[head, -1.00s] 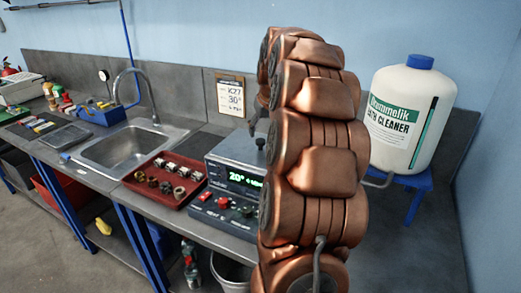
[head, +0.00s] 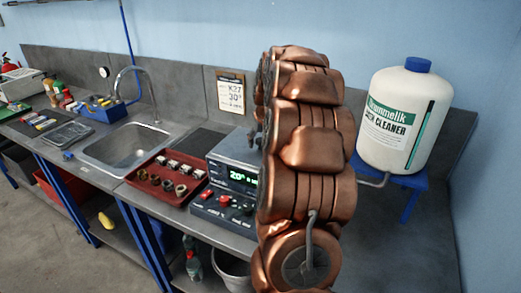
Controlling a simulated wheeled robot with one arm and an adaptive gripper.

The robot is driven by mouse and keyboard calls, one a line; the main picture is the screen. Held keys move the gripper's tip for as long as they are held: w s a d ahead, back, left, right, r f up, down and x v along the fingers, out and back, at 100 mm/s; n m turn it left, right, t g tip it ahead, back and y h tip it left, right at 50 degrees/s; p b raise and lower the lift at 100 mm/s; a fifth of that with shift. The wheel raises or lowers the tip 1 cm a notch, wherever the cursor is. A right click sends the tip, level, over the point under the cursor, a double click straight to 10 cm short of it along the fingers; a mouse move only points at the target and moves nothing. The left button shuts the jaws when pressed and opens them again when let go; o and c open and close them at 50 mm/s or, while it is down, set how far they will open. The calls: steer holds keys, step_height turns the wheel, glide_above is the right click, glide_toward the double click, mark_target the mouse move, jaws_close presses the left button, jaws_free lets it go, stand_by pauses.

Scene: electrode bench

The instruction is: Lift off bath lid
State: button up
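The bath (head: 232,174) is a grey box with a green lit display, standing on the bench right of the red tray. My copper arm covers its right side. Only the left part of its top (head: 238,146) shows; the lid's knob is hidden behind my arm, and I cannot tell whether the lid lies flat on the bath. A dark part of my gripper (head: 257,137) shows at the arm's left edge, just above the bath's top. Its fingertips are mostly hidden, so I cannot tell whether it is open or shut or holds the knob.
A red tray (head: 146,184) with several metal fittings stands left of the bath, and a sink (head: 122,150) beyond it. A large white cleaner bottle (head: 396,120) stands on a blue stand at right.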

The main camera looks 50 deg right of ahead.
jaws_close()
steer(key=shift+r, duration=0.1)
stand_by(0.5)
step_height(320, 180, up, 14)
steer(key=b, duration=0.4)
step_height(320, 180, up, 5)
glide_above(260, 139)
step_height(260, 139, up, 9)
steer(key=p, duration=0.7)
steer(key=shift+s, duration=0.1)
stand_by(0.6)
